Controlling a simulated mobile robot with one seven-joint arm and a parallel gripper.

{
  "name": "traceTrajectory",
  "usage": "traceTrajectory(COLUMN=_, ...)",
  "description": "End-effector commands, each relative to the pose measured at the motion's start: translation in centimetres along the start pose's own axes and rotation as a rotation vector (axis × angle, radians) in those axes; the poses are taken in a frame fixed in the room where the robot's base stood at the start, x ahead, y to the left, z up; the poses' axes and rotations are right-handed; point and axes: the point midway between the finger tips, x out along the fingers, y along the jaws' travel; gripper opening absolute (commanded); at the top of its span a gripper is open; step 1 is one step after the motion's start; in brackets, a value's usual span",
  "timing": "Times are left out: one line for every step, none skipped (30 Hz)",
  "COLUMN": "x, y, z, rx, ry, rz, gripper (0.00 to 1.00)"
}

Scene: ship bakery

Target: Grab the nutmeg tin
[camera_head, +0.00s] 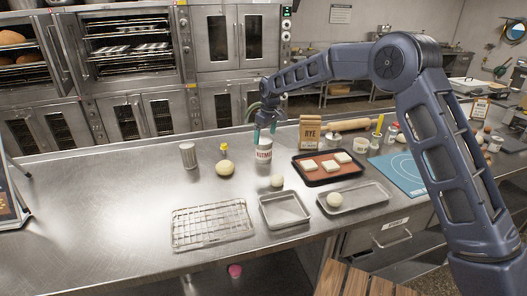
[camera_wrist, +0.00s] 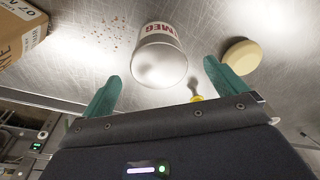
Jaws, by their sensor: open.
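The nutmeg tin (camera_head: 264,152) stands on the steel counter (camera_head: 130,200), a white tin with a red-lettered label. In the wrist view the tin (camera_wrist: 160,58) lies ahead of the jaws, with its label partly readable. My gripper (camera_head: 264,132) is directly at the top of the tin in the head view, with its green fingertips apart. In the wrist view the green fingers of my gripper (camera_wrist: 160,85) are spread wide with the tin between and just beyond them. I cannot tell whether a finger touches it.
A brown rye bag (camera_head: 310,132) stands right of the tin. A dark tray with pale squares (camera_head: 311,178) is in front of the bag. A dough ball (camera_head: 225,168), a yellow-topped shaker (camera_head: 225,150) and a metal canister (camera_head: 188,155) stand to the left. A wire rack (camera_head: 212,225) lies in front.

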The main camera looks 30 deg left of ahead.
Motion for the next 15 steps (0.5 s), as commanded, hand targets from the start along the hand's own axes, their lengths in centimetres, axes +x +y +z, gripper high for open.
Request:
traceTrajectory(x=0.9, y=-0.1, z=0.0, rx=0.0, ry=-0.003, rz=-0.001, gripper=0.97)
traceTrajectory(x=1.4, y=0.0, z=0.0, rx=0.0, ry=-0.002, rz=-0.001, gripper=0.97)
traceTrajectory(x=1.9, y=0.0, z=0.0, rx=0.0, ry=-0.002, rz=-0.001, gripper=0.97)
traceTrajectory(x=2.3, y=0.0, z=0.0, rx=0.0, ry=-0.001, rz=-0.001, gripper=0.97)
traceTrajectory(x=2.5, y=0.0, z=0.0, rx=0.0, ry=-0.001, rz=-0.001, gripper=0.97)
traceTrajectory(x=2.8, y=0.0, z=0.0, rx=0.001, ry=-0.001, rz=-0.001, gripper=0.97)
traceTrajectory(x=3.0, y=0.0, z=0.0, rx=0.001, ry=-0.001, rz=0.0, gripper=0.97)
traceTrajectory(x=3.1, y=0.0, z=0.0, rx=0.001, ry=0.0, rz=0.0, gripper=0.97)
traceTrajectory(x=3.2, y=0.1, z=0.0, rx=0.001, ry=0.0, rz=0.0, gripper=0.97)
traceTrajectory(x=3.4, y=0.1, z=0.0, rx=0.001, ry=0.0, rz=0.0, gripper=0.97)
traceTrajectory(x=3.6, y=0.1, z=0.0, rx=0.001, ry=0.0, rz=0.0, gripper=0.97)
traceTrajectory(x=4.0, y=0.1, z=0.0, rx=0.001, ry=-0.001, rz=0.0, gripper=0.97)
traceTrajectory(x=4.3, y=0.1, z=0.0, rx=0.0, ry=-0.001, rz=0.0, gripper=0.97)
traceTrajectory(x=4.7, y=0.1, z=0.0, rx=0.0, ry=-0.002, rz=0.0, gripper=0.97)
traceTrajectory(x=5.2, y=0.1, z=0.0, rx=0.0, ry=-0.003, rz=0.0, gripper=0.97)
